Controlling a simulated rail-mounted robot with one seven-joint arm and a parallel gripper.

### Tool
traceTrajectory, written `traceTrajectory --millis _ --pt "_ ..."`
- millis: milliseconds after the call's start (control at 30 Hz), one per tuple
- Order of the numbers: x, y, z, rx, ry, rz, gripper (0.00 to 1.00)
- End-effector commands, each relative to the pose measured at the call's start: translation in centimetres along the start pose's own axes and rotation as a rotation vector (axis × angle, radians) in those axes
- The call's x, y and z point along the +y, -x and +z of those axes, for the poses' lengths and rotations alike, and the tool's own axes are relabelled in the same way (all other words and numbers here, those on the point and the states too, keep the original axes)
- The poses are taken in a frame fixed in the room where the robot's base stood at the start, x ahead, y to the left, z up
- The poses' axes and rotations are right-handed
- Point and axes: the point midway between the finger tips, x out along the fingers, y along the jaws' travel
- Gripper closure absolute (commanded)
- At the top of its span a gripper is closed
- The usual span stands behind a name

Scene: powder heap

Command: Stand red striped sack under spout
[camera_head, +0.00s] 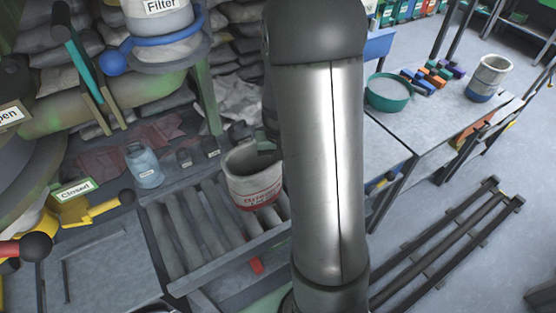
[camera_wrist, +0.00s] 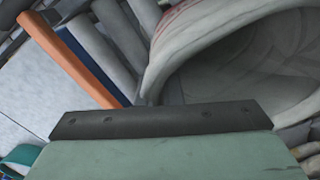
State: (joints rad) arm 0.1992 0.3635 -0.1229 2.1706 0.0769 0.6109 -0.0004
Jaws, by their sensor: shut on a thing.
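The red striped sack (camera_head: 253,178) is white with red lettering and a red band low on its side. Its mouth is open and it looks roughly upright, on or just above the grey rollers (camera_head: 190,235). My gripper is shut on the sack's rim, mostly hidden behind my arm in the head view. In the wrist view, the dark jaw bar of my gripper (camera_wrist: 160,119) lies across the near edge of the sack's wide open mouth (camera_wrist: 240,60). I cannot clearly make out the spout; machine parts with a "Closed" label (camera_head: 76,189) and a yellow handle (camera_head: 100,209) are at the left.
A small bluish container (camera_head: 145,165) and dark weights (camera_head: 197,152) stand on the ledge behind the rollers. A green bowl (camera_head: 388,92) and a blue-banded sack (camera_head: 489,78) are on the right-hand tables. A low rail rack (camera_head: 450,245) lies on the floor.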

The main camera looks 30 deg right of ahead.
Motion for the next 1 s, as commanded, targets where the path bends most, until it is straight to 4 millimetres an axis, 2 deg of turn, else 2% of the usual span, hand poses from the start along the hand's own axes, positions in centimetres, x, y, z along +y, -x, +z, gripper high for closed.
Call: traceTrajectory --millis 67,100,167,433,567,667,1000 --pt "0.0 -0.4 0.0 0.000 0.000 0.000 1.00" --pt "0.0 -0.3 0.0 0.000 0.000 0.000 0.85" --pt "0.0 -0.2 0.0 0.000 0.000 0.000 0.72" --pt "0.0 -0.1 0.0 0.000 0.000 0.000 0.72" --pt "0.0 0.7 -0.1 0.003 0.000 0.000 0.72" --pt "0.0 2.3 -0.1 0.006 0.001 0.000 0.72" --pt "0.0 9.4 0.0 0.004 0.001 0.000 0.72"
